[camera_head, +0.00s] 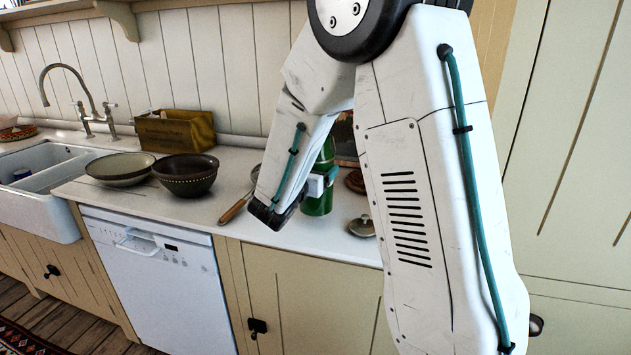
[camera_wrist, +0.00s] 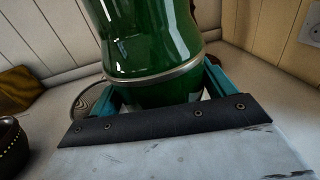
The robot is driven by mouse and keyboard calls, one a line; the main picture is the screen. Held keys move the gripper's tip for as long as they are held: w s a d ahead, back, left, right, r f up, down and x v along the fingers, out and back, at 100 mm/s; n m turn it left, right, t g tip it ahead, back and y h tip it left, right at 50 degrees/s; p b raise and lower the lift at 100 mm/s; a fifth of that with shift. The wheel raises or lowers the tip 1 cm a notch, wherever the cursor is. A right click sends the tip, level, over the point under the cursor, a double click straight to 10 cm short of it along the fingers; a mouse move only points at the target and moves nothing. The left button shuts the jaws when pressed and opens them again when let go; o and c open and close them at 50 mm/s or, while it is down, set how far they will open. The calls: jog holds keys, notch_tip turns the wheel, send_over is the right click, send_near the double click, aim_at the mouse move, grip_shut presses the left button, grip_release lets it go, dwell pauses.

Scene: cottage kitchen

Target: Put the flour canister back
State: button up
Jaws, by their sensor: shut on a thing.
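A glossy green canister (camera_head: 318,203), which I take to be the flour canister, is upright at the back of the white counter, partly hidden by my arm. In the wrist view the canister (camera_wrist: 150,35) fills the upper middle, with a pale metal band around its lower part. My gripper (camera_wrist: 160,93) is shut on it, with one teal finger on each side. In the head view my gripper (camera_head: 322,182) is at the canister's side. I cannot tell whether its base touches the counter.
A small metal lid (camera_head: 362,227) lies right of the canister. A wooden-handled utensil (camera_head: 236,208) lies left of my gripper. Further left are a dark bowl (camera_head: 186,176), a shallow bowl (camera_head: 120,168), a brown box (camera_head: 175,131) and the sink (camera_head: 45,190).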

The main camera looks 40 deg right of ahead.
jog(key=shift+w+d, duration=0.2)
jog(key=shift+d, duration=0.15)
jog(key=shift+f, duration=1.85)
jog(key=o, duration=1.4)
jog(key=shift+o, duration=0.2)
